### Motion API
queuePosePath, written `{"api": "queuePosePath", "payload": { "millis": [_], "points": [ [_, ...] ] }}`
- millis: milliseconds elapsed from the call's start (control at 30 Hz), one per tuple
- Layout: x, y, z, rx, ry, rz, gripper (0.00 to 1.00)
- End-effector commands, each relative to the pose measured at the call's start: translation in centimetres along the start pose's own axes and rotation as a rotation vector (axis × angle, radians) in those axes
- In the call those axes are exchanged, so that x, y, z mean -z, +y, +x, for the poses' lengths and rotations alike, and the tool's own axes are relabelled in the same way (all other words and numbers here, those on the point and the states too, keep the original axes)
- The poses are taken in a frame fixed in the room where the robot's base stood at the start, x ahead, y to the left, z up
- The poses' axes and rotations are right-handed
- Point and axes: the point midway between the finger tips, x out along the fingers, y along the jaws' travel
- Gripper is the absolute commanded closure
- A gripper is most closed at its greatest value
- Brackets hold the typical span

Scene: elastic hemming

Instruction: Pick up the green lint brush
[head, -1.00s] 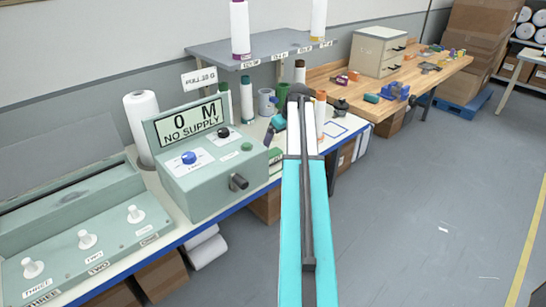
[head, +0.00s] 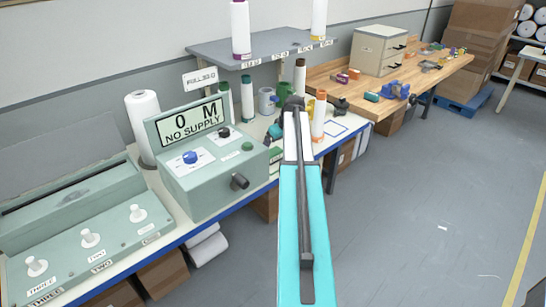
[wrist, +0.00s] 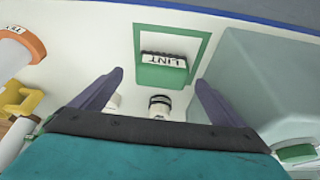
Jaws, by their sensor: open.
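The green lint brush (wrist: 163,72) lies inside a green outlined square on the white bench top in the wrist view, its label LINT upside down. A green shape (head: 275,158) by the bench's front edge in the head view appears to be the same brush. My gripper (wrist: 159,78) is open and empty, with one dark finger to the left of the brush and one to the right in the picture. The fingers do not visibly touch it. In the head view my gripper (head: 277,131) is partly hidden behind my arm and is above the bench.
A grey-green box with a NO SUPPLY display (head: 190,125) stands left of the brush. An orange-ended spool (head: 318,118) and a yellow item (wrist: 22,100) are on the other side. Thread spools stand behind.

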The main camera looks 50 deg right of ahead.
Motion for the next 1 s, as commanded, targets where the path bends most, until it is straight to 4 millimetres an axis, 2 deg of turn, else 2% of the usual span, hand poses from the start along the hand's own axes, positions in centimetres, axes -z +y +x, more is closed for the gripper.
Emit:
{"api": "queuePosePath", "payload": {
  "millis": [533,1000],
  "points": [
    [0.1,-0.3,4.4,0.001,-0.001,0.0,0.06],
    [0.0,-0.1,4.9,-0.001,0.0,0.002,0.06]
  ]
}}
